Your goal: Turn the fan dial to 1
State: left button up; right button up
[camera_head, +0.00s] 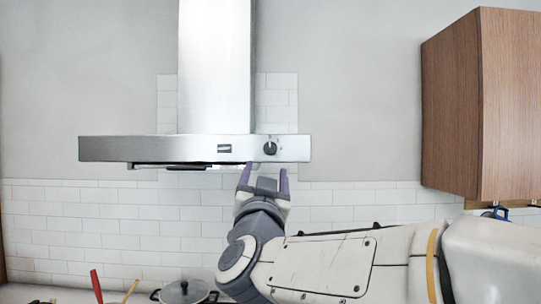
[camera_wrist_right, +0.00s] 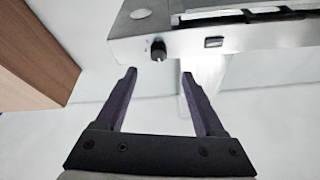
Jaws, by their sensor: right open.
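The black fan dial (camera_head: 270,148) sits on the right part of the front face of the steel range hood (camera_head: 125,148). My right gripper (camera_head: 265,172) is open and empty just below the dial, its two purple fingers pointing up at the hood's lower edge. In the right wrist view the dial (camera_wrist_right: 158,50) shows beyond the fingertips of the right gripper (camera_wrist_right: 159,75), nearer the left finger and apart from both. The marks around the dial are too small to read. My left gripper is not in view.
A small dark display (camera_head: 224,148) is on the hood left of the dial. A wooden cabinet (camera_head: 500,105) hangs at the right. A lidded pot (camera_head: 184,292) and red and yellow utensils stand below. The wall between hood and cabinet is clear.

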aim_at(270, 150)
jog(key=p+x, duration=0.5)
jog(key=x, duration=0.4)
jog(key=shift+w+d+r, duration=0.1)
jog(key=shift+d+r, duration=0.1)
jog(key=shift+w+r, duration=0.1)
jog(key=shift+w, duration=0.4)
grip_shut()
